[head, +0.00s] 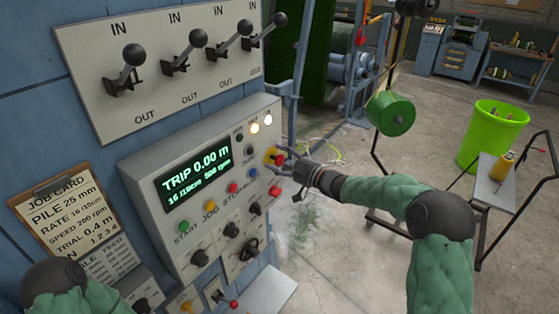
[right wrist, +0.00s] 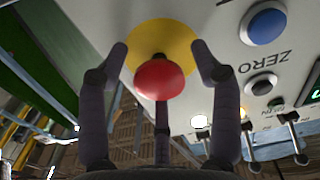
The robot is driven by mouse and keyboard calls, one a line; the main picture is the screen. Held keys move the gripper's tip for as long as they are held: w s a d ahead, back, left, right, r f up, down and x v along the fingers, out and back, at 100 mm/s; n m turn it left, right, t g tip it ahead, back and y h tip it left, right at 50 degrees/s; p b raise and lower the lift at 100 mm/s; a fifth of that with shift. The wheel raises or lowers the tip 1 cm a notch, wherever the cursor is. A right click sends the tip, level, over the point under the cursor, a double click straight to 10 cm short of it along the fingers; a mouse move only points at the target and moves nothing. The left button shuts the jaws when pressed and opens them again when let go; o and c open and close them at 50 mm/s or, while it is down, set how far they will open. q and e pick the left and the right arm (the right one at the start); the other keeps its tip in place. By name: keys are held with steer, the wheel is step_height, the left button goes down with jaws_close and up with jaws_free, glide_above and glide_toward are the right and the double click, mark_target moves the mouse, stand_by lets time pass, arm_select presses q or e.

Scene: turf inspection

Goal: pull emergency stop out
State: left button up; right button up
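The emergency stop is a red mushroom button (right wrist: 160,79) on a yellow round plate (right wrist: 178,38), at the right edge of the control panel (head: 140,172). In the head view the red button (head: 281,160) is partly covered by my right gripper (head: 283,163). My right gripper is open, with its fingers spread around the button. In the right wrist view two fingers stand on either side of the button, with gaps visible, and a third finger is below it. Whether that third finger touches the button I cannot tell. My left gripper is out of view; only part of my left arm shows.
The panel has a lit display (head: 197,180), several coloured buttons and black knobs. Above is a plate of black-knobbed levers (head: 126,68). A job card (head: 66,207) hangs at left.

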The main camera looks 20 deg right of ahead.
jaws_close()
steer(key=shift+v, duration=0.8)
steer(key=shift+o, duration=1.1)
jaws_free()
steer(key=shift+s+d, duration=0.1)
steer(key=v, duration=1.2)
